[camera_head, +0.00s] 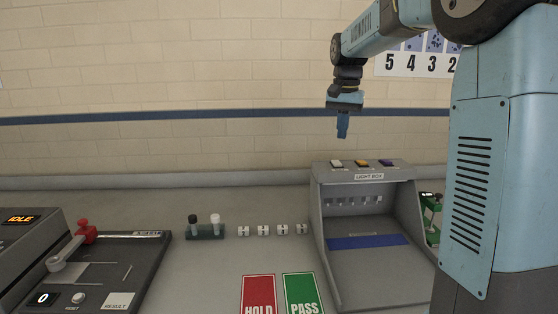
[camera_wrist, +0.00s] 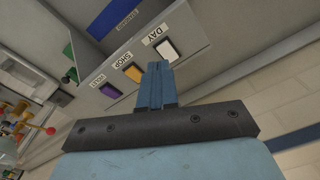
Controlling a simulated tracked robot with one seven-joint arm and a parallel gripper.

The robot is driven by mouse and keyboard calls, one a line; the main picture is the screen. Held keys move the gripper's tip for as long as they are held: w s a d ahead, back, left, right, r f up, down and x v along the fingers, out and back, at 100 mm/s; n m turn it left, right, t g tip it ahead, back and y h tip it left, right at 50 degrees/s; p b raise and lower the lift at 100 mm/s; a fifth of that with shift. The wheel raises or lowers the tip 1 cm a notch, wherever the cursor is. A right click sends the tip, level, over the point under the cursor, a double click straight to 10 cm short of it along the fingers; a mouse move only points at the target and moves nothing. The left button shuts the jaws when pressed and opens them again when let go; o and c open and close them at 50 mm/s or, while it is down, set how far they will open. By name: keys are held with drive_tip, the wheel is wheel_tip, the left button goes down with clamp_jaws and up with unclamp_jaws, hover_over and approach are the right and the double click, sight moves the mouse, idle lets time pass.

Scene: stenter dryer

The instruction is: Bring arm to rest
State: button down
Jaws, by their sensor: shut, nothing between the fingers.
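My gripper (camera_head: 342,131) hangs from my blue arm, pointing down, above and behind the top of the light box (camera_head: 369,177). Its fingers are closed together with nothing between them. In the wrist view my gripper (camera_wrist: 154,68) also shows shut, with its tips in front of the light box's button panel (camera_wrist: 150,62). The white button (camera_wrist: 166,50) labelled DAY lies just right of the fingertips in that view. An orange button (camera_wrist: 133,73) labelled SHOP and a purple button (camera_wrist: 110,90) lie to the left. The fingers appear apart from the buttons.
A grey machine with a red-knobbed lever (camera_head: 86,232) stands at the left. A dark rack (camera_head: 205,231) with two upright pieces and several small white blocks (camera_head: 273,230) sit mid-bench. Red HOLD (camera_head: 258,294) and green PASS (camera_head: 302,293) mats lie in front.

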drive_tip(key=s+n+t, duration=0.3)
drive_tip(key=s, duration=1.4)
drive_tip(key=s+f+n+t, duration=0.1)
drive_tip(key=s+f, duration=0.2)
drive_tip(key=s, duration=0.4)
drive_tip(key=s+f+n+t, duration=0.1)
drive_tip(key=s+f, duration=0.2)
drive_tip(key=s, duration=0.4)
drive_tip(key=shift+s+f, duration=0.4)
drive_tip(key=shift+d, duration=0.1)
drive_tip(key=w+r, duration=0.4)
drive_tip(key=w, duration=0.6)
drive_tip(key=w+r+g, duration=0.1)
drive_tip(key=w+r, duration=0.3)
drive_tip(key=w, duration=0.6)
drive_tip(key=w+r+g, duration=0.1)
drive_tip(key=w+r, duration=0.3)
drive_tip(key=w, duration=0.6)
drive_tip(key=shift+r, duration=0.2)
drive_tip(key=shift+w, duration=0.15)
drive_tip(key=shift+w+r, duration=0.35)
drive_tip(key=shift+w, duration=0.25)
drive_tip(key=shift+r, duration=0.1)
